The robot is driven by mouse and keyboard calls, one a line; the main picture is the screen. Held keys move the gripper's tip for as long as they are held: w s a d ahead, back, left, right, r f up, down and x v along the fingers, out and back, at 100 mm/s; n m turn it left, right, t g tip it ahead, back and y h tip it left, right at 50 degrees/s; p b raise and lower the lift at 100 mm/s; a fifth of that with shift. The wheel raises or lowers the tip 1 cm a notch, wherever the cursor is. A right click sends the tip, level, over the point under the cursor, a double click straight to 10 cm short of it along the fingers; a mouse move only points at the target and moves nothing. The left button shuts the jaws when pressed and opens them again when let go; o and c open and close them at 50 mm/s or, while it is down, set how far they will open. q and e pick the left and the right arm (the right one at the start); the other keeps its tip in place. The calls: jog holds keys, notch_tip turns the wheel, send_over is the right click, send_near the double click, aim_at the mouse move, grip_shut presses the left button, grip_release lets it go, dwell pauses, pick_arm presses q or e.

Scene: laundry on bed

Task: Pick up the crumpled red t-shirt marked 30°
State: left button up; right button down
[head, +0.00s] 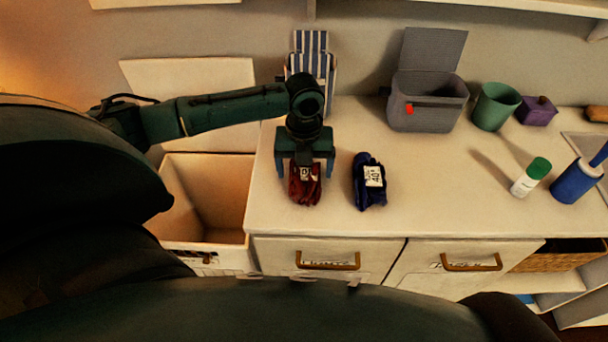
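The crumpled red t-shirt (305,190) lies near the front left of the white counter top, with a white label partly hidden under my gripper; I cannot read its number fully. My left gripper (305,172) is above the t-shirt and pointing down. Its two blue fingers are apart, one at each side of the shirt's back part, with small gaps to the cloth. Whether the fingertips reach down beside the cloth I cannot tell. My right gripper is not in view.
A crumpled dark blue garment (368,190) with a white label lies close on the right. An open bin (205,200) is at the left. Behind stand a blue-striped folding chair (311,42), a grey lidded box (428,112) and a green cup (494,106).

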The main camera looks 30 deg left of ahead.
pick_arm(q)
jog(key=c, duration=0.9)
jog(key=shift+r, duration=0.1)
jog(key=shift+c, duration=0.2)
